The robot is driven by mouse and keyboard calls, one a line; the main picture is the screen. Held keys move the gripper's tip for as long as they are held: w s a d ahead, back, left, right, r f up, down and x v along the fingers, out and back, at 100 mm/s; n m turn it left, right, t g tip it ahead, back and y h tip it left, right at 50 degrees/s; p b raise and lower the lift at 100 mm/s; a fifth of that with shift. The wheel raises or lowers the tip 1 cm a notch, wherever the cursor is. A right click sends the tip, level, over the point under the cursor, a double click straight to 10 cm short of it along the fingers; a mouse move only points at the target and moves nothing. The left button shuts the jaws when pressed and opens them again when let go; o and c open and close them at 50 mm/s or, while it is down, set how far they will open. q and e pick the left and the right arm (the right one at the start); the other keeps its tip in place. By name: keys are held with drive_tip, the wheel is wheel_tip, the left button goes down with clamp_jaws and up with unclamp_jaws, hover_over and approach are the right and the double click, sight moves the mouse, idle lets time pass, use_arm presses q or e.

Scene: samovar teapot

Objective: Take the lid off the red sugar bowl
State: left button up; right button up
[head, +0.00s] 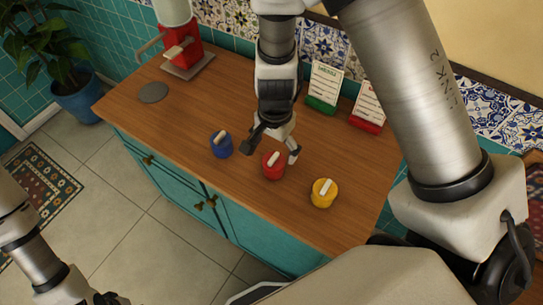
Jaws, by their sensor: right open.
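The red sugar bowl (273,171) stands on the wooden counter between two similar bowls. Its lid (273,160) sits on top and carries a pale bar-shaped handle. My right gripper (272,155) is open, pointing down, with its fingers spread to either side above the red bowl. Whether a finger touches the bowl or lid, I cannot tell. My left arm shows at the lower left, away from the counter; its gripper (100,299) is cut off by the bottom edge, so its fingers cannot be judged.
A blue bowl (221,146) stands left of the red one and a yellow bowl (323,193) to the right. A green card stand (322,88) and a red one (367,107) stand behind. A red samovar (180,48) and grey disc (153,93) are far left on the counter (180,113).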

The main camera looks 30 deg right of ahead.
sight(274, 158)
drive_tip(key=f, duration=0.1)
drive_tip(key=f+b, duration=0.1)
drive_tip(key=f, duration=0.2)
drive_tip(key=shift+w+f, duration=0.25)
drive_tip(key=shift+f, duration=0.1)
drive_tip(key=shift+w, duration=0.1)
drive_tip(key=shift+s+r, duration=0.15)
drive_tip(key=shift+s, duration=0.1)
drive_tip(key=c, duration=0.3)
drive_tip(key=shift+s, duration=0.1)
drive_tip(key=c, duration=0.8)
drive_tip(key=shift+c, duration=0.2)
